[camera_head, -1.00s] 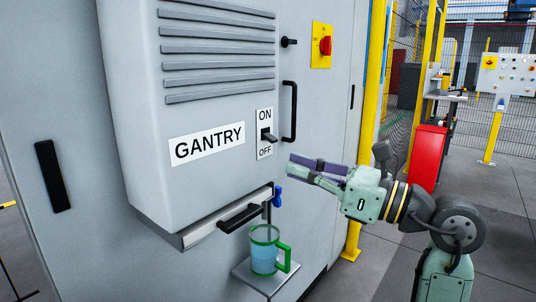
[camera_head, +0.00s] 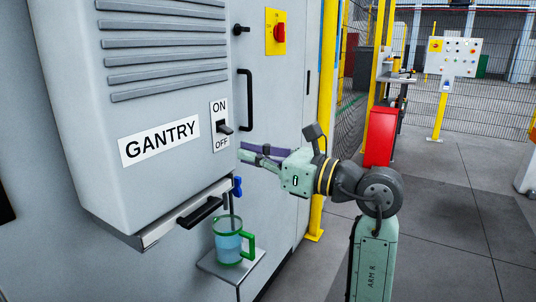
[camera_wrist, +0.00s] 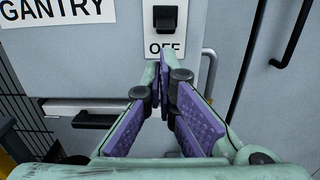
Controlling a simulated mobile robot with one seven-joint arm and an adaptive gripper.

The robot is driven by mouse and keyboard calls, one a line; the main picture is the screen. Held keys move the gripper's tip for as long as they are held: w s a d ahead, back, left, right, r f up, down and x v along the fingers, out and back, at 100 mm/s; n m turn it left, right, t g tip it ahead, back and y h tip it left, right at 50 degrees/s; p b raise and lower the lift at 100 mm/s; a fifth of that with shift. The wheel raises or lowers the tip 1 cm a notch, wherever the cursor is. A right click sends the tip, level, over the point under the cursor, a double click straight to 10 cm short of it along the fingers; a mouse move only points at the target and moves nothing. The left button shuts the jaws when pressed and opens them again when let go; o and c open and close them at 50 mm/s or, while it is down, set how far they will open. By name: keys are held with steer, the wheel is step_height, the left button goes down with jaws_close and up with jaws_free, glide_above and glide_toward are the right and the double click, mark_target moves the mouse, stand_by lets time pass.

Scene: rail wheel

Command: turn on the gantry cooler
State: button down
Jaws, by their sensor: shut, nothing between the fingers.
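The gantry cooler (camera_head: 75,60) is a grey wall box with slats and a GANTRY label (camera_head: 158,142). Its black toggle switch (camera_head: 224,128) sits on a white plate between ON above and OFF below. The lever juts outward, its tip nearer OFF. My gripper (camera_head: 241,153) is just right of and below the switch, apart from it. In the wrist view the switch (camera_wrist: 165,18) is at the top, beyond my fingertips (camera_wrist: 163,62), with OFF between. The fingers, with purple pads, are shut and hold nothing. ON is out of the wrist view.
A black ledge handle (camera_head: 200,212) juts below the box. Under it a green-handled jug (camera_head: 228,241) stands on a small shelf (camera_head: 222,268). A black door handle (camera_head: 245,100) and red rotary switch (camera_head: 279,33) are right of the box. Open floor lies to the right.

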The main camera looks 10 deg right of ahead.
mark_target(220, 146)
steer(key=shift+x, duration=1.9)
steer(key=shift+s+d+r+g+h+p, duration=0.15)
steer(key=shift+r+g+h+p, duration=0.25)
steer(key=shift+p, duration=0.45)
steer(key=shift+s+d+r+g+h+p, duration=0.1)
steer(key=shift+d+r+g+h+p, duration=0.3)
steer(key=shift+p, duration=0.45)
steer(key=shift+r+h+p, duration=0.1)
steer(key=shift+h+p, duration=0.35)
steer(key=shift+h, duration=0.15)
steer(key=shift+s+d+r+g+h+p, duration=0.15)
steer(key=shift+r+g+h+p, duration=0.2)
steer(key=shift+g+h, duration=0.2)
steer(key=shift+s+r, duration=0.1)
steer(key=shift+r, duration=0.35)
